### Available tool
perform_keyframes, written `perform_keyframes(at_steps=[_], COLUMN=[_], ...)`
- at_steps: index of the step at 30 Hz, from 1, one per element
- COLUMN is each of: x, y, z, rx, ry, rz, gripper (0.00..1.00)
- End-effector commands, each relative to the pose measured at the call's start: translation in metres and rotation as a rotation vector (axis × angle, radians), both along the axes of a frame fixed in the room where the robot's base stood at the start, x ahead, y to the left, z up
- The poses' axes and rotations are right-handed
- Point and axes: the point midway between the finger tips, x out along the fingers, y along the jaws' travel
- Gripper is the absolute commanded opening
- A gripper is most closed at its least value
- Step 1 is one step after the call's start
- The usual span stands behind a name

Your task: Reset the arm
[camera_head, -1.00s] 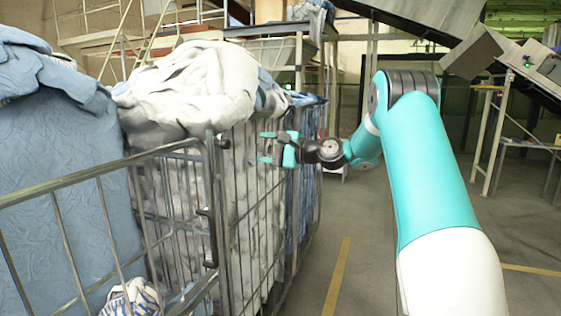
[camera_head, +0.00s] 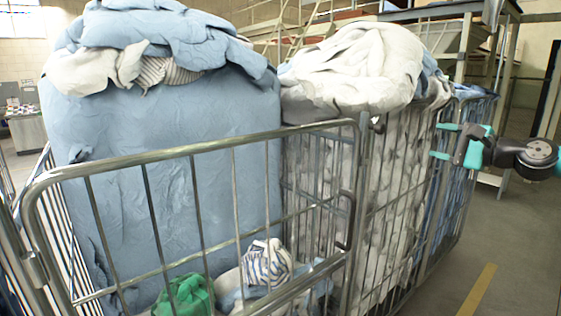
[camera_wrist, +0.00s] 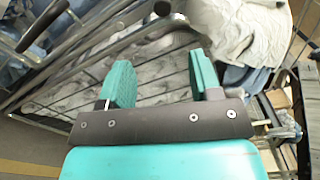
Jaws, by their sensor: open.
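My gripper (camera_head: 458,143) is at the right of the head view, held in the air beside the metal cage carts. Its teal fingers are apart with nothing between them. In the wrist view my gripper (camera_wrist: 163,82) also shows open and empty, with cart bars and pale laundry behind it. Most of my arm is outside the head view.
A cage cart (camera_head: 200,148) in front holds a big blue laundry bundle (camera_head: 180,170), a striped cloth (camera_head: 267,262) and a green cloth (camera_head: 187,296). A white laundry bundle (camera_head: 355,65) sits behind. Floor with a yellow line (camera_head: 478,290) is clear at lower right.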

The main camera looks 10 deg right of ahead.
Motion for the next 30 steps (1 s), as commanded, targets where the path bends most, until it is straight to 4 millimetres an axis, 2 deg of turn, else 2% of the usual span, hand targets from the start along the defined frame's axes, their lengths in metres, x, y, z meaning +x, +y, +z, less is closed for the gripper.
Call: perform_keyframes(at_steps=[2, 4, 8, 9, 11, 12, 14, 15, 19, 21, 24, 27, 30], x=[0.002, 0.001, -0.021, -0.034, -0.060, -0.080, -0.116, -0.142, -0.227, -0.267, -0.307, -0.329, -0.336], y=[0.028, 0.067, 0.164, 0.194, 0.234, 0.258, 0.290, 0.307, 0.337, 0.340, 0.337, 0.332, 0.329], z=[0.000, -0.003, -0.017, -0.023, -0.033, -0.041, -0.052, -0.060, -0.087, -0.099, -0.112, -0.119, -0.122], rx=[-0.061, -0.161, -0.431, -0.525, -0.661, -0.751, -0.885, -0.972, -1.221, -1.322, -1.422, -1.473, -1.491], ry=[0.010, 0.028, 0.054, 0.056, 0.053, 0.047, 0.030, 0.015, -0.050, -0.086, -0.127, -0.151, -0.157], rz=[0.045, 0.111, 0.304, 0.375, 0.488, 0.567, 0.692, 0.781, 1.058, 1.186, 1.325, 1.405, 1.435], gripper=[0.58, 0.58, 0.58, 0.58, 0.58, 0.58, 0.58, 0.58, 0.58, 0.58, 0.58, 0.58, 0.58])
